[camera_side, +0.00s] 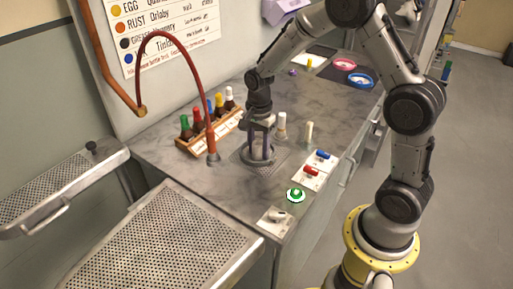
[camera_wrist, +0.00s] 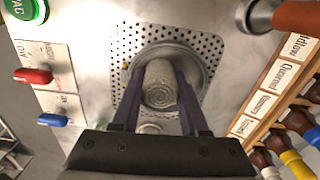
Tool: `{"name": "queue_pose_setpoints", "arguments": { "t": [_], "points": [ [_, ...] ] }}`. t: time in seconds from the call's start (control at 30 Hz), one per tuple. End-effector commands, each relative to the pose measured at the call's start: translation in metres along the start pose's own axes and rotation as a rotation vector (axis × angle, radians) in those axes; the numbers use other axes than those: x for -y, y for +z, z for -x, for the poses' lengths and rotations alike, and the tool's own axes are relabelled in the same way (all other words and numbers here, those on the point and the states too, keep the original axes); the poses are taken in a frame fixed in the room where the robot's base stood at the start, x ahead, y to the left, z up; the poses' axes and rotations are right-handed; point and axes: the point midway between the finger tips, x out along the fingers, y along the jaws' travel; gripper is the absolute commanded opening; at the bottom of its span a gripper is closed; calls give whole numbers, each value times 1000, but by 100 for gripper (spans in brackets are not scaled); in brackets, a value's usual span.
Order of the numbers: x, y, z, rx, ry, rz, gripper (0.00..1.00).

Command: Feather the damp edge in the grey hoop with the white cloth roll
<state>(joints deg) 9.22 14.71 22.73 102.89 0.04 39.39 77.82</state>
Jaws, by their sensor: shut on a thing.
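My gripper (camera_wrist: 160,90) is shut on a pale cloth roll (camera_wrist: 160,78) with a coiled end, which I take to be the white cloth roll. Its dark fingers lie on both sides of the roll. In the side view my gripper (camera_side: 262,146) points down into the grey hoop (camera_side: 262,162), and the roll is mostly hidden between the fingers. In the wrist view the grey hoop (camera_wrist: 206,68) surrounds the roll on a perforated plate (camera_wrist: 124,42). I cannot tell whether the roll touches the surface. The damp edge cannot be made out.
Two pale upright rolls (camera_side: 308,132) stand just right of my gripper. A rack of bottles (camera_side: 205,132) and a red hose (camera_side: 206,105) are close on the left. Red and blue switches (camera_side: 311,170) and a green button (camera_side: 296,194) lie near the front edge.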

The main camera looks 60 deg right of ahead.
Motion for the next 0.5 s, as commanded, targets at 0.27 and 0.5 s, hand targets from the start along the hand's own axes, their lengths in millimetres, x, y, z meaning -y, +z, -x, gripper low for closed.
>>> {"name": "queue_pose_setpoints", "arguments": {
  "t": [0.27, 0.5],
  "points": [
    [-11, -7, -2, 2, 13, 1, 0],
    [-12, -12, 0, 2, 12, -1, 0]
  ]
}}
